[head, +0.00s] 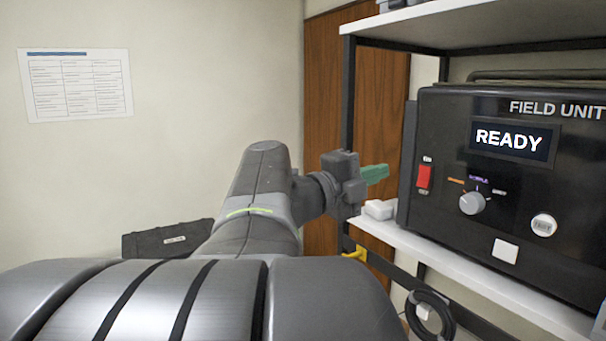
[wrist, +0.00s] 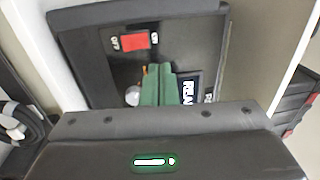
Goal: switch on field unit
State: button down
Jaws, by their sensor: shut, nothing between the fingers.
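The field unit (head: 455,240) is a black box on a white shelf at the right of the head view. Its display (head: 511,140) is lit and reads READY. A red rocker switch (head: 424,177) is at the left of its front panel; it also shows in the wrist view (wrist: 134,41), between the OFF and ON labels. My gripper (head: 386,171) has green fingers, shut and empty, to the left of the switch in the head view. In the wrist view the fingertips (wrist: 158,68) lie below the switch, apart from it, and hide part of the panel.
A grey selector knob (head: 472,203), a round button (head: 543,225) and a white square (head: 505,250) are on the panel. A small white object (head: 379,209) lies on the shelf (head: 450,263) beside the unit. A black shelf post (head: 347,110) stands behind my gripper.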

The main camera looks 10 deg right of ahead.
jog(key=shift+r+v, duration=0.15)
jog(key=shift+v, duration=0.55)
jog(key=shift+r+v, duration=0.15)
jog(key=shift+v, duration=0.55)
jog(key=shift+d, duration=0.1)
